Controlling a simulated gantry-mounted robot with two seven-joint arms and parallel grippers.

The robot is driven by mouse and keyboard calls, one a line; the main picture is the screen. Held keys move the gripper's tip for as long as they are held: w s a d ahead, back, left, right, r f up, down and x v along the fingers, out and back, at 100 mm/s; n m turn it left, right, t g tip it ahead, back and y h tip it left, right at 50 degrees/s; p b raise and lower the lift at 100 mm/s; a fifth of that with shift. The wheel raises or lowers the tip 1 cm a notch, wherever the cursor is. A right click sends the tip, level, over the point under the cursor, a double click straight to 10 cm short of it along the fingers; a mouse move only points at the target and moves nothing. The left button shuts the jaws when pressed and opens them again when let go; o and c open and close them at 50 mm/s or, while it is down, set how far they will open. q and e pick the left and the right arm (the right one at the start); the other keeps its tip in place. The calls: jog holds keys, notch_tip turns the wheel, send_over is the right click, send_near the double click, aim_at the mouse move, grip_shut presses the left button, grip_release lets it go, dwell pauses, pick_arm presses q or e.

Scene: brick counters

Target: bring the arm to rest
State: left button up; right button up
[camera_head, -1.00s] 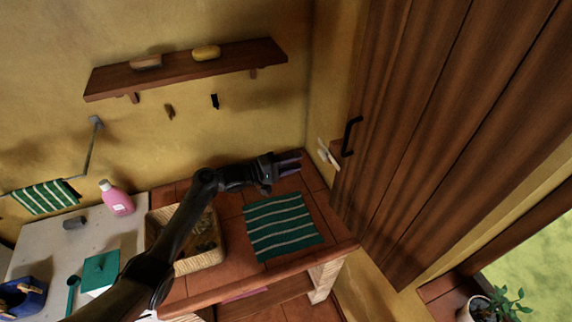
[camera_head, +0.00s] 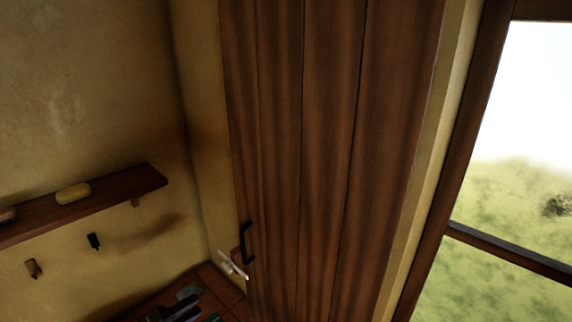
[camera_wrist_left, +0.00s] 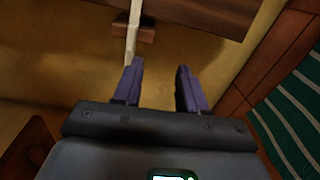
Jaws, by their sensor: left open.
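My left gripper (camera_head: 182,304) shows at the bottom edge of the head view, above the tiled counter near the wall corner. In the left wrist view its two purple fingers (camera_wrist_left: 161,86) stand apart with nothing between them. A pale strip (camera_wrist_left: 133,28) lies just beyond the left fingertip there, in front of a small wooden block. I cannot tell whether the fingertip touches it. Most of the left arm is out of the head view. My right gripper is not in view.
A shelf (camera_head: 110,198) holds a yellow item (camera_head: 73,194). A green striped cloth (camera_wrist_left: 290,125) lies right of the gripper.

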pick_arm(q)
jog(key=s+d+f+m+g+y+p, duration=0.1)
jog(key=s+d+f+p, duration=0.1)
jog(key=s+d+f, duration=0.45)
jog(key=s+d+f+m+g+y+p, duration=0.1)
jog(key=s+d+g+y, duration=0.15)
jog(key=s, duration=0.65)
jog(key=s+d+f+g+y+p, duration=0.1)
jog(key=s+d+f+p, duration=0.1)
jog(key=s+d+f, duration=0.35)
jog(key=s+a+r+m+g+y, duration=0.25)
jog(key=s+r+m, duration=0.25)
jog(key=s+r, duration=0.25)
jog(key=s+a+r+m+g+y, duration=0.2)
jog(key=s+r+m+g+y, duration=0.15)
jog(key=s+r+m, duration=0.35)
notch_tip(320, 180, down, 56)
jog(key=s+b, duration=0.1)
jog(key=b, duration=5.3)
jog(key=shift+a+n, duration=0.15)
jog(key=shift+n, duration=0.25)
jog(key=shift+r, duration=0.1)
